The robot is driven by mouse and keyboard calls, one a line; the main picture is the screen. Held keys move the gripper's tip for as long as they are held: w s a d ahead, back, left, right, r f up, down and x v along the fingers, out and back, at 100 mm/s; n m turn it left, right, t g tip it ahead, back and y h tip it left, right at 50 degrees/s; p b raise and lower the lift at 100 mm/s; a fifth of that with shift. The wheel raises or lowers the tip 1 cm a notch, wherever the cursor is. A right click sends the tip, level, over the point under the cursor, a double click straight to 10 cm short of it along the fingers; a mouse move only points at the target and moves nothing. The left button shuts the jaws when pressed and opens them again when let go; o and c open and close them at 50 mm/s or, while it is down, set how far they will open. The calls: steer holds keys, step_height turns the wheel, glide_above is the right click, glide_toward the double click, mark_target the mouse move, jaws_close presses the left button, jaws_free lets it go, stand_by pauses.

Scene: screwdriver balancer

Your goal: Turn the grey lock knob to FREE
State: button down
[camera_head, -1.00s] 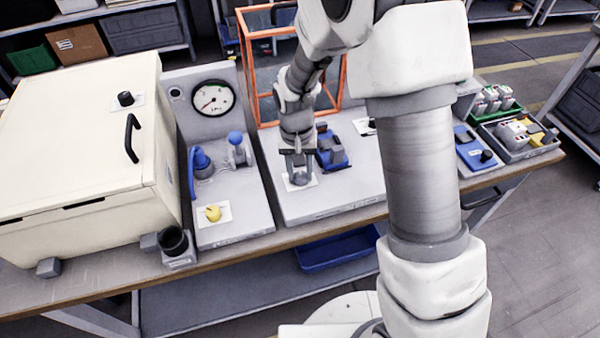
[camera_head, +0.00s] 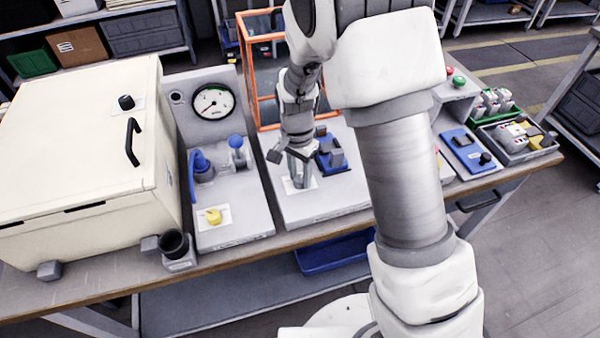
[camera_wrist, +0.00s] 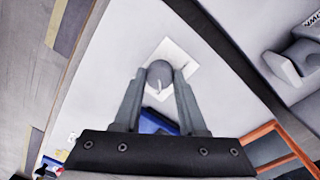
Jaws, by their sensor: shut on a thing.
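The grey lock knob (camera_wrist: 159,74) sits on a white label plate (camera_wrist: 176,52) on the light grey panel. In the wrist view my gripper (camera_wrist: 158,80) has its two fingers on either side of the knob, shut on it. A light pointer mark shows on the knob's top; the label's lettering cannot be read. In the head view my gripper (camera_head: 299,182) points down at the white plate (camera_head: 289,186), and its fingers hide most of the knob.
A blue fixture (camera_head: 330,155) stands close behind and right of my gripper. An orange frame (camera_head: 252,75) rises behind it. A yellow knob (camera_head: 213,216) and a gauge (camera_head: 212,101) are on the panel to the left. The panel's front is clear.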

mark_target(298, 176)
stand_by(0.4)
steer(key=shift+c, duration=2.3)
jaws_free()
step_height(298, 176, up, 17)
steer(key=p, duration=0.2)
steer(key=shift+w+a+r, duration=0.2)
steer(key=shift+w+a, duration=0.05)
steer(key=shift+a, duration=0.1)
steer(key=shift+r, duration=0.1)
